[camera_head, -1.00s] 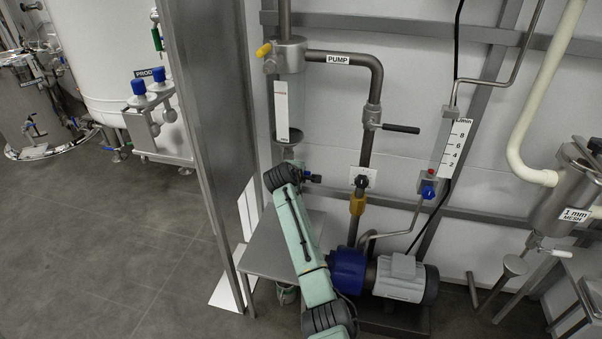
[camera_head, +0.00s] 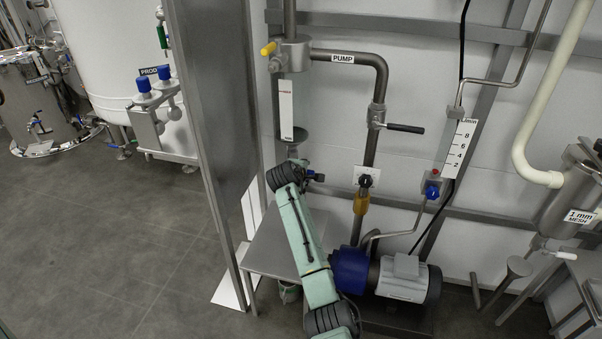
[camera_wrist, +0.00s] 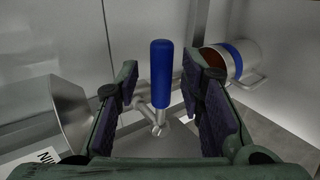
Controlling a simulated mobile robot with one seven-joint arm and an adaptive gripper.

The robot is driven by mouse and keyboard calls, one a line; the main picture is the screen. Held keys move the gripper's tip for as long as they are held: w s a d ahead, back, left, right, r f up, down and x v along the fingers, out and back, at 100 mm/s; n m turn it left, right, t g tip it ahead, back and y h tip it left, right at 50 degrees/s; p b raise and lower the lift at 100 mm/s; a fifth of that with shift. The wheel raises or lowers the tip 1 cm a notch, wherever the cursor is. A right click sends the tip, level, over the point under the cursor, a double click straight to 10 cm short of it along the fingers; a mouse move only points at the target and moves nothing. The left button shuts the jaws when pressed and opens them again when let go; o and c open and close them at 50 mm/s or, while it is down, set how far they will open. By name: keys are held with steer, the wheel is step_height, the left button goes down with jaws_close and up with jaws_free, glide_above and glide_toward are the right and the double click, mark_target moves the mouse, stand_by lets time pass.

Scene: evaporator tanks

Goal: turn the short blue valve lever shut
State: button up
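The short blue valve lever (camera_wrist: 161,75) stands upright in the wrist view, its blue sleeve on a metal stem that runs down to a small fitting (camera_wrist: 159,129). My gripper (camera_wrist: 162,92) is open, with one dark-padded finger on each side of the lever. Gaps show between the lever and both fingers, and I see no contact. In the head view my gripper (camera_head: 312,178) is small and dark, beside the pipework under the sight glass (camera_head: 293,100). A small blue spot shows there, but I cannot tell whether it is the lever.
In the wrist view a metal cylinder with a blue band (camera_wrist: 232,62) lies right, behind the right finger. A grey metal cone (camera_wrist: 68,112) is at left. In the head view a yellow-handled valve (camera_head: 268,48), pump motor (camera_head: 403,278) and steel post (camera_head: 212,130) are nearby.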

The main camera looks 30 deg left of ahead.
steer(key=v, duration=1.1)
steer(key=shift+s+r, duration=0.1)
